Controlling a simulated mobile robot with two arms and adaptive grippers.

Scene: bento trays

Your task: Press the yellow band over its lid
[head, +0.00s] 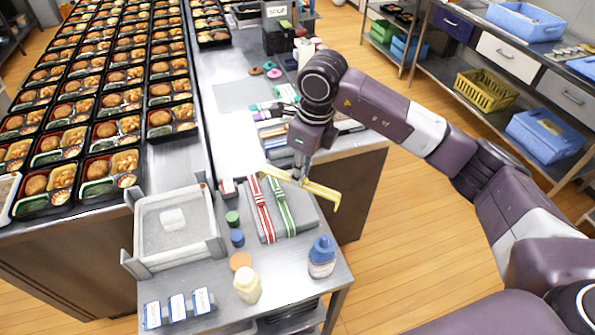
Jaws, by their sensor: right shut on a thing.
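My right gripper (300,175) reaches down from the right over the small steel table. It is shut on the yellow band (322,190), a thin strip with a bent-down right end. The band is at the back edge of a grey slab (306,221), tilted down to the right. I cannot tell whether it touches the slab. A red band (261,208) and a green band (281,205), each with white stripes, lie across the slab. I cannot make out which surface is the yellow band's lid. My left gripper is not in view.
A pale square tray (141,232) stands left of the slab. A green jar (232,217), a blue jar (237,238), a cream bottle (247,286) and a blue bottle (321,257) stand nearby. Filled bento trays (110,133) cover the left counter. Floor at right is clear.

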